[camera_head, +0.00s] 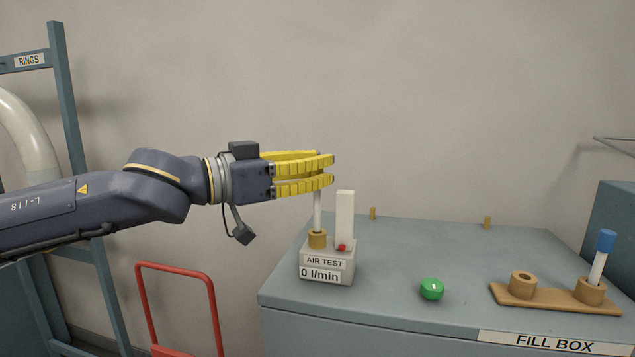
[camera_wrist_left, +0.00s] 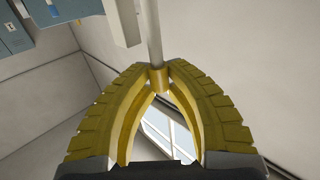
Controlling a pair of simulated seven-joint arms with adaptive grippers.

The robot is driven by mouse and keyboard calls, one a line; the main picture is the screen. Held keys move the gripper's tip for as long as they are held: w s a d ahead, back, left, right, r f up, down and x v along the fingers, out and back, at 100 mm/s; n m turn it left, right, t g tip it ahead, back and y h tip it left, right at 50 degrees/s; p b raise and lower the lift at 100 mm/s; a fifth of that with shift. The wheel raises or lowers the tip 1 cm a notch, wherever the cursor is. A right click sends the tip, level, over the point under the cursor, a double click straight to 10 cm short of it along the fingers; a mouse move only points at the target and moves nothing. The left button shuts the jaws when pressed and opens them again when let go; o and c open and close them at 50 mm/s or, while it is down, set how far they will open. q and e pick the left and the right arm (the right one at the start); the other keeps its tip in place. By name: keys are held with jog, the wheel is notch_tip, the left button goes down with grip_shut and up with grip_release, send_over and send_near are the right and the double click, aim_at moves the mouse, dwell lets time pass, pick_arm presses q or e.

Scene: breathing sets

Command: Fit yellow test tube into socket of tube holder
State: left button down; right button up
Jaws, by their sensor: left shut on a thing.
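The yellow test tube (camera_head: 318,210) is a pale upright tube, its lower end at the brass fitting (camera_head: 317,239) of the AIR TEST block. My left gripper (camera_head: 326,171) comes in level from the left and is shut around its upper end. In the left wrist view, the yellow cap (camera_wrist_left: 159,79) sits between the fingertips, with the pale shaft running away from it. In the head view the fingers mostly hide the cap. The wooden tube holder (camera_head: 554,298) lies at the right; its left socket (camera_head: 523,284) is empty, and its right socket holds a blue-capped tube (camera_head: 602,255). My right gripper is out of view.
The AIR TEST block (camera_head: 327,265) reads 0 l/min and has a white column (camera_head: 345,215) close beside the tube. A green round knob (camera_head: 432,289) is on the FILL BOX top (camera_head: 385,307) between block and holder. Two small brass pegs stand at the back.

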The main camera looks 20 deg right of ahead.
aim_at(317, 194)
pick_arm(q)
jog(key=shift+f, duration=1.25)
jog(key=shift+f, duration=0.2)
jog(key=c, duration=1.7)
grip_release()
jog(key=shift+r, duration=0.1)
